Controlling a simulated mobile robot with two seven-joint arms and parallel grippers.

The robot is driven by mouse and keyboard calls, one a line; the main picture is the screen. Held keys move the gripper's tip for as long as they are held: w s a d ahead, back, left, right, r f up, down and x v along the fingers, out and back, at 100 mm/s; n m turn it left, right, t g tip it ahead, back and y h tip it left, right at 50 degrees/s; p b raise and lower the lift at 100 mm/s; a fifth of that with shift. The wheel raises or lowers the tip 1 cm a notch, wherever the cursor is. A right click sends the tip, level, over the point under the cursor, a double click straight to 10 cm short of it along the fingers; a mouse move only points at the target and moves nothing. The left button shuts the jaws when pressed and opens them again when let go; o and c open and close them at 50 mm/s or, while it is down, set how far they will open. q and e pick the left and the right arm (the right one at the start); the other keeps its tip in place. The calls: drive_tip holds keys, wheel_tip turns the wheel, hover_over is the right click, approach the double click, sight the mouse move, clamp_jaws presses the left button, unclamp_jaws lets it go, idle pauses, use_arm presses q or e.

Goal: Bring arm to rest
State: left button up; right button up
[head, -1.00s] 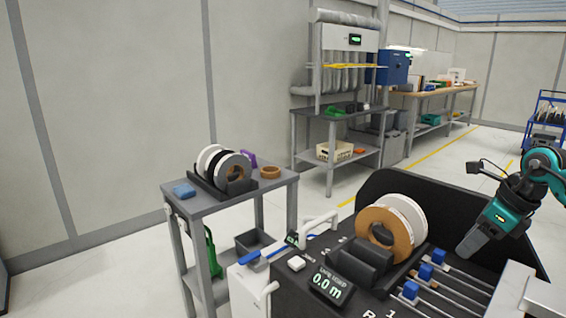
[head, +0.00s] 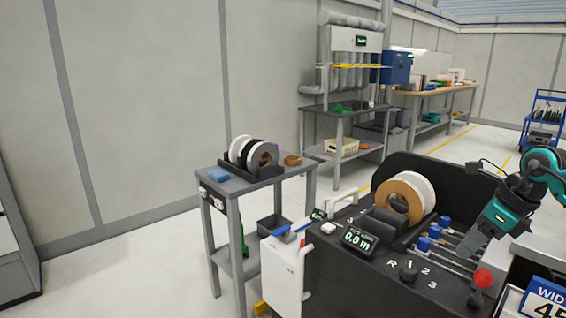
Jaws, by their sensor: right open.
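My right arm comes in from the right edge in the head view. Its teal and grey gripper (head: 474,243) points down and to the left over the right part of the dark machine (head: 335,262), above the rods with blue blocks (head: 424,243). I see nothing held in it. The fingers show from the side, so the gap between them is hard to see. My left gripper is not in the picture.
A wood-coloured and white roll (head: 402,200) stands on the machine behind the gripper. A red knob (head: 482,278) and a display (head: 359,239) are nearby. A grey side table (head: 262,187) holds several rolls. Open floor (head: 130,270) lies at left.

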drive_tip(key=s+a+f+m+t+y+p, duration=0.15)
drive_tip(key=a+m+y, duration=0.25)
drive_tip(key=a, duration=0.5)
drive_tip(key=s+a+f+m+t+y, duration=0.25)
drive_tip(key=a+m+y, duration=0.2)
drive_tip(key=a, duration=0.55)
drive_tip(key=s+a+f+m+t+y+p, duration=0.15)
drive_tip(key=a+m+y, duration=0.3)
drive_tip(key=a, duration=0.45)
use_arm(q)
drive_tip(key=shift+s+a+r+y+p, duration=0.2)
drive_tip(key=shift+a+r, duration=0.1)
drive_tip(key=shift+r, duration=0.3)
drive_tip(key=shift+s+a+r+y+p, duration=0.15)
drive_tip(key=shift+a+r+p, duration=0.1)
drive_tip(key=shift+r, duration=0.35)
use_arm(e)
drive_tip(key=s+d+f+m+t+h, duration=0.1)
drive_tip(key=s+f+m+h, duration=0.6)
drive_tip(key=m, duration=0.7)
drive_tip(key=s+d+f+m+h, duration=0.4)
drive_tip(key=s+f+m+h, duration=0.2)
drive_tip(key=s+f+m, duration=0.3)
wheel_tip(320, 180, down, 3)
drive_tip(key=m, duration=0.5)
drive_tip(key=shift+s+d+f+t+h, duration=0.2)
drive_tip(key=shift+s+d+t+h, duration=0.1)
drive_tip(key=shift+s+t+h, duration=0.1)
